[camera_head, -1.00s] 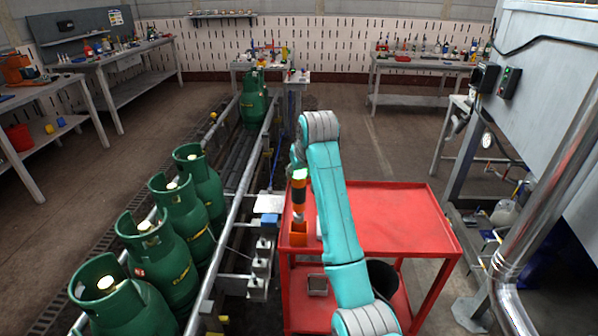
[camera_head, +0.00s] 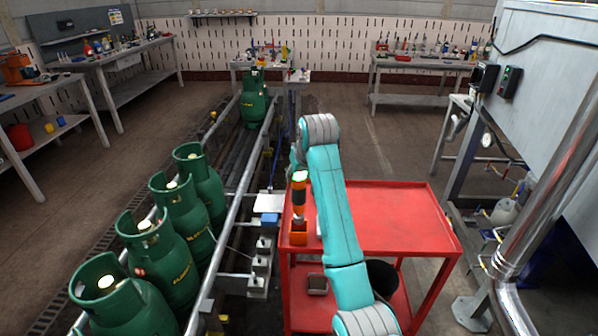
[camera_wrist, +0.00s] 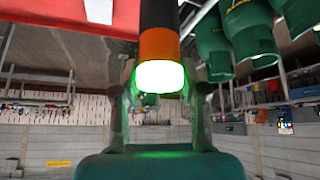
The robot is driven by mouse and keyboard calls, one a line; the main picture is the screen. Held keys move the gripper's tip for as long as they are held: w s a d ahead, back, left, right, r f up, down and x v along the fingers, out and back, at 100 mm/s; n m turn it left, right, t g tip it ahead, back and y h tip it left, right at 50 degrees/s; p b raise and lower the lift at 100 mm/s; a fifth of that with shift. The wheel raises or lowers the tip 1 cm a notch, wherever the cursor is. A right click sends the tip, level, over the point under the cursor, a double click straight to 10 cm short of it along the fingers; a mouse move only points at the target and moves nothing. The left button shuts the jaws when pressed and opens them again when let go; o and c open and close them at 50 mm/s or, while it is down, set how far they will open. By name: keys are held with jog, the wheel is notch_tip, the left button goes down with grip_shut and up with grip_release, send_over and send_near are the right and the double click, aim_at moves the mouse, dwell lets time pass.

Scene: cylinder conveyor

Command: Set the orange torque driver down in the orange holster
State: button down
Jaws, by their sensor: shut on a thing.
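The torque driver (camera_head: 299,193) is orange and black with a glowing white-green cap, and stands upright over the red cart's left side. The orange holster (camera_head: 298,238) is on the cart top just below it. The driver's thin lower end meets or overlaps the holster's top in the picture; I cannot tell how deep it is. My gripper (camera_wrist: 160,98) is shut on the driver near its glowing cap, with a finger on each side in the wrist view. In the head view my teal arm partly hides the gripper. The holster cannot be made out in the wrist view.
The red cart top (camera_head: 400,220) is clear right of my arm. A conveyor rail (camera_head: 232,205) with several green gas cylinders (camera_head: 170,255) runs along the left. Small grey blocks (camera_head: 260,265) sit beside the cart. A grey machine with a pipe (camera_head: 545,180) stands at the right.

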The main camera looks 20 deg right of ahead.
aim_at(301, 192)
jog(key=shift+f, duration=2.35)
jog(key=shift+f, duration=1.45)
jog(key=c, duration=0.7)
grip_release()
jog(key=shift+o, duration=0.8)
jog(key=shift+f, duration=0.1)
